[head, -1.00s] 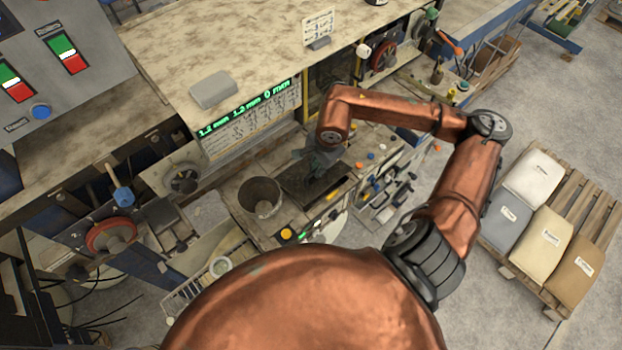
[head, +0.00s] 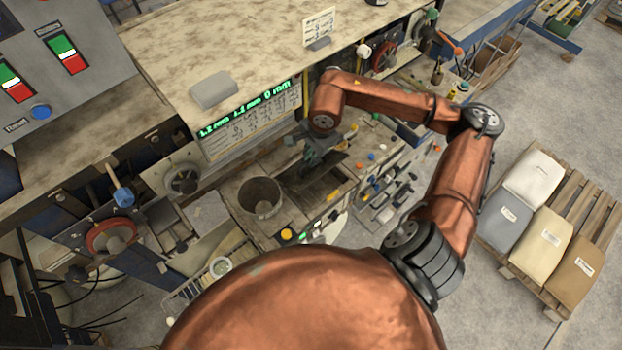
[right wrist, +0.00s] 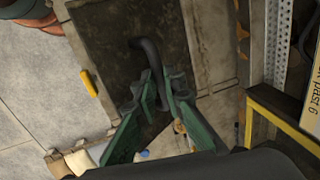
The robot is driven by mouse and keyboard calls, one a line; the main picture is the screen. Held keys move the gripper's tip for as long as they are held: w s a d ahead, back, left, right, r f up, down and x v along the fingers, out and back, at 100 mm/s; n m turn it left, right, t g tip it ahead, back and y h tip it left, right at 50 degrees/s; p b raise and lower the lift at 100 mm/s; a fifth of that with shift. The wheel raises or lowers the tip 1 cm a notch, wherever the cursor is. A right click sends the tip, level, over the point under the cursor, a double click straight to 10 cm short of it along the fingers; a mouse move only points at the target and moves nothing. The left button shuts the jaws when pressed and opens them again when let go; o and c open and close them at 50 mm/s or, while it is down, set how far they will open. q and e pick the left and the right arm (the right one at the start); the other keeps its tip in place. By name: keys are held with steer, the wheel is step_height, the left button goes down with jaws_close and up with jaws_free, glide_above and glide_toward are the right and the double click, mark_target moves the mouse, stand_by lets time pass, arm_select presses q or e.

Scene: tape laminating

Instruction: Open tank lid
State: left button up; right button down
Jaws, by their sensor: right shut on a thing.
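The tank lid (head: 299,187) is a dark plate in the worktop, right of a grey bucket. It fills the upper middle of the right wrist view (right wrist: 105,45), with a black curved handle (right wrist: 148,55) on it. My right gripper (head: 313,158) is over the lid's far part in the head view. In the right wrist view its green fingers (right wrist: 165,88) are closed on the handle, though the exact contact is partly hidden. The lid's tilt is hard to tell. My left gripper is not in view.
The grey bucket (head: 260,196) stands close left of the lid. A machine housing with a green display (head: 245,108) rises behind it. Several small tools (head: 385,190) lie on the right. A pallet with sacks (head: 540,225) stands on the floor at right.

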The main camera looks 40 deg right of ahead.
steer(key=shift+w+r, duration=0.35)
steer(key=shift+w, duration=0.05)
steer(key=shift+w+a+r, duration=0.1)
steer(key=shift+w+r, duration=0.25)
steer(key=shift+w, duration=0.35)
steer(key=shift+w+a+r, duration=0.1)
steer(key=shift+w+r, duration=0.25)
steer(key=shift+w, duration=0.3)
steer(key=c, duration=2.1)
jaws_free()
steer(key=shift+r, duration=0.1)
step_height(320, 180, up, 7)
steer(key=p, duration=0.2)
steer(key=shift+r+p, duration=0.15)
steer(key=shift+p, duration=0.25)
